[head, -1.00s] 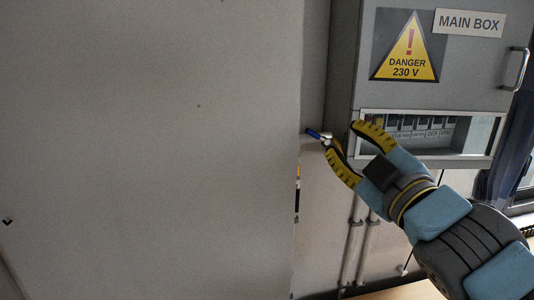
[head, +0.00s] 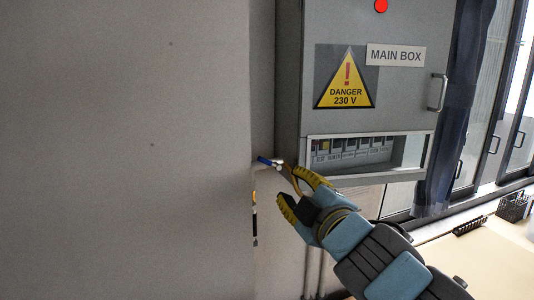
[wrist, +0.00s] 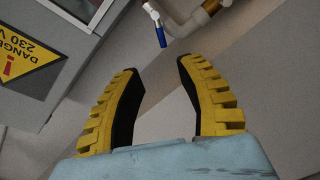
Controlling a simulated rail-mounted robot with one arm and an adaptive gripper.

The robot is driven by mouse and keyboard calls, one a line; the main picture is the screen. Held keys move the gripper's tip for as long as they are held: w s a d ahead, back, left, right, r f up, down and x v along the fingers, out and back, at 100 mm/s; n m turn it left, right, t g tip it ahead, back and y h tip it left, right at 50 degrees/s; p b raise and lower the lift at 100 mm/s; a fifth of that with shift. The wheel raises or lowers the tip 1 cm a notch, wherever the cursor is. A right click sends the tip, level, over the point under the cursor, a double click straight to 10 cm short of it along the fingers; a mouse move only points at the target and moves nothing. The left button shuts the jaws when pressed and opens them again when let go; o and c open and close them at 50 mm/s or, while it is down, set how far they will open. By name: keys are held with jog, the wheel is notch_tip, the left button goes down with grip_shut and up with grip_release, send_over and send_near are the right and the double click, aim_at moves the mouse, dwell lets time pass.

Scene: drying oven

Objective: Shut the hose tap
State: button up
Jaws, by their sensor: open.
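The hose tap has a blue lever handle (head: 265,161) and a pale metal body (head: 279,165), beside the edge of the large grey panel in the head view. In the wrist view the blue handle (wrist: 161,36) hangs beyond the fingertips, near the top, with the valve and pipe (wrist: 195,22) to its upper right. My gripper (head: 297,186) is open and empty, with yellow ribbed fingers. In the head view it appears just right of and below the tap. In the wrist view its fingers (wrist: 155,68) are apart and the handle lies ahead of the gap, not between them.
A grey main box (head: 400,75) with a danger sign (head: 346,78) and a breaker window (head: 355,150) is on the wall right of the tap. The large grey panel (head: 125,150) fills the left. A bench (head: 480,260) with a black basket (head: 513,207) is at lower right.

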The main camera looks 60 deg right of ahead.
aim_at(266, 163)
jog(key=shift+p+x, duration=5.6)
jog(key=shift+x, duration=1.15)
jog(key=shift+a, duration=0.1)
jog(key=shift+f, duration=0.1)
grip_shut()
